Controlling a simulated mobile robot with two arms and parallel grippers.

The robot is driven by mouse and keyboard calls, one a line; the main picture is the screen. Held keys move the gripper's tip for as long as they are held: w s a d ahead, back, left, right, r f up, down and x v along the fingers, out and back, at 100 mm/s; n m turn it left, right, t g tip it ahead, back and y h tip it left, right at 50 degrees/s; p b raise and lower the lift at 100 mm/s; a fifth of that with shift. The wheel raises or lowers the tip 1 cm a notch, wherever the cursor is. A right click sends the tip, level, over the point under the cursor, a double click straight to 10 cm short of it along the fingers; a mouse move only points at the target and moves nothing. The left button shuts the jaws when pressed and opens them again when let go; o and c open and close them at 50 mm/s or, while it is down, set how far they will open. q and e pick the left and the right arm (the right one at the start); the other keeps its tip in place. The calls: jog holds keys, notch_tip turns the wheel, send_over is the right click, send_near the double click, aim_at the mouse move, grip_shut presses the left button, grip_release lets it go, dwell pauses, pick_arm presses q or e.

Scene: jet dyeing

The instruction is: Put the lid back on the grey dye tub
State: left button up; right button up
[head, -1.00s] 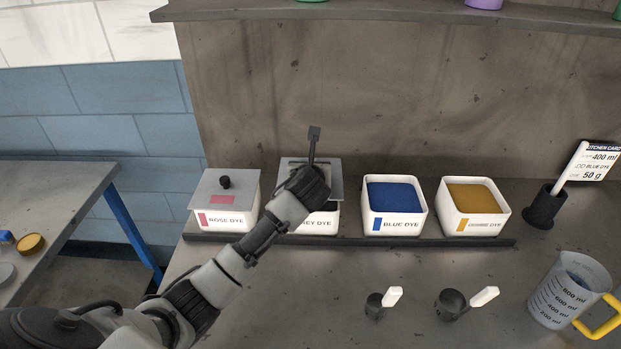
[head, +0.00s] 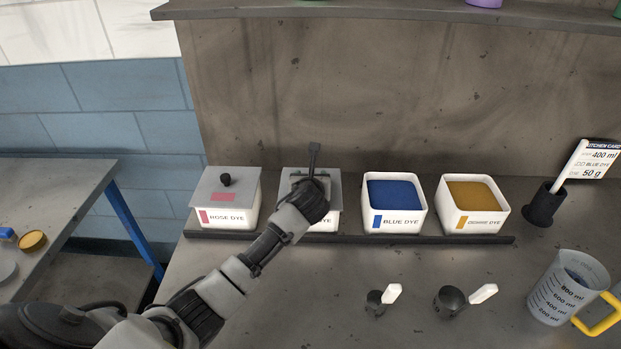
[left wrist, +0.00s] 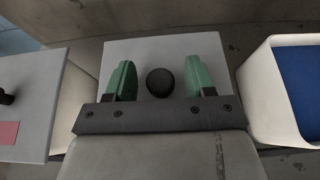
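The grey dye tub (head: 325,223) stands second from left on the rack, its front partly hidden by my left arm. Its grey square lid (head: 334,187) lies on top and looks level. In the left wrist view the lid (left wrist: 160,52) carries a round black knob (left wrist: 160,82). My left gripper (head: 308,184) is over the lid. In the left wrist view its green fingers (left wrist: 160,84) stand on either side of the knob, with a visible gap on each side. My right gripper is not in view.
The lidded rose dye tub (head: 228,214) stands left. The open blue dye (head: 393,226) and orange-yellow dye (head: 478,222) tubs stand right. Two dark scoops (head: 374,304) (head: 449,301) and a measuring jug (head: 563,290) are in front. A card holder (head: 543,207) is at right.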

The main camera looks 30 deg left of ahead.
pick_arm(q)
jog(key=shift+s+d+r, duration=0.1)
jog(key=shift+s+r, duration=0.05)
jog(key=shift+r, duration=0.05)
jog(key=v, duration=1.1)
jog(key=shift+s+r+b, duration=0.2)
jog(key=shift+s+b, duration=0.05)
jog(key=shift+b, duration=0.05)
